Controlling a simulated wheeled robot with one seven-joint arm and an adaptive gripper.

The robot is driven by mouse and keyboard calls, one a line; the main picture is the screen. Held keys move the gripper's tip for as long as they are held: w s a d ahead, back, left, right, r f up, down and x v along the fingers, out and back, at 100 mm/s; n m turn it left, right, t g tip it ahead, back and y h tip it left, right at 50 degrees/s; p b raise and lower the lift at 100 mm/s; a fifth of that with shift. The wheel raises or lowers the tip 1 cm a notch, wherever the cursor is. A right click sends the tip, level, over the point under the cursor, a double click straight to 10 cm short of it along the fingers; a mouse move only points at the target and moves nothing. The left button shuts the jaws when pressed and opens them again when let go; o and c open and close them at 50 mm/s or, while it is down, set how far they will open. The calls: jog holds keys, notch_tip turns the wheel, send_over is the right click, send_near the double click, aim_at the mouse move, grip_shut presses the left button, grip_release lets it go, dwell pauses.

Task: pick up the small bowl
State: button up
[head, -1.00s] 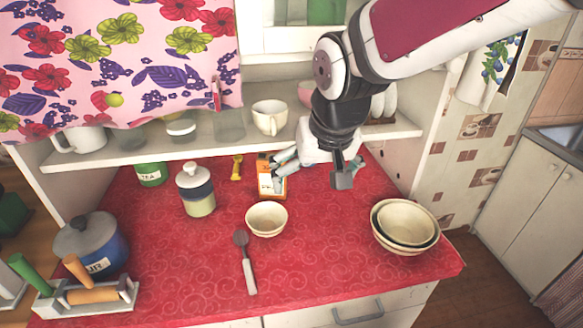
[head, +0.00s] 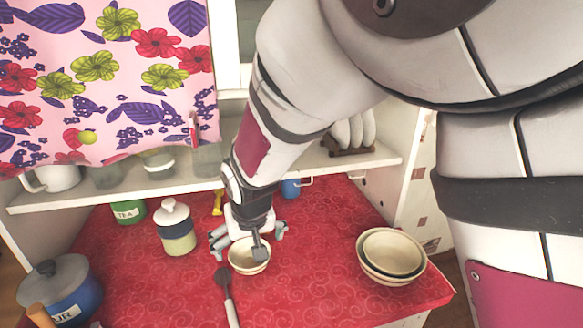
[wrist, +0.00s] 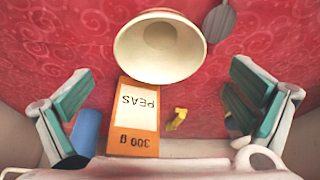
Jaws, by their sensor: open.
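The small cream bowl (head: 247,261) stands upright on the red counter. In the wrist view the small bowl (wrist: 160,50) lies beyond my fingertips at the top middle, with its inside showing. My gripper (head: 248,237) hangs over the back of the bowl in the head view and hides part of its rim. In the wrist view my gripper (wrist: 160,105) has its fingers wide apart, left and right, with nothing held between them. I cannot tell from these frames whether a finger touches the bowl.
An orange PEAS box (wrist: 140,118) stands close to the bowl. A dark spatula (head: 226,290) lies in front-left. Nested larger bowls (head: 392,255) stand at right. A lidded jar (head: 176,228) and a blue pot (head: 62,290) stand left. The shelf (head: 300,172) runs behind.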

aim_at(249, 259)
jog(key=x, duration=0.5)
jog(key=shift+s+f, duration=0.2)
jog(key=shift+d, duration=0.1)
jog(key=c, duration=1.3)
jog(key=shift+r, duration=0.15)
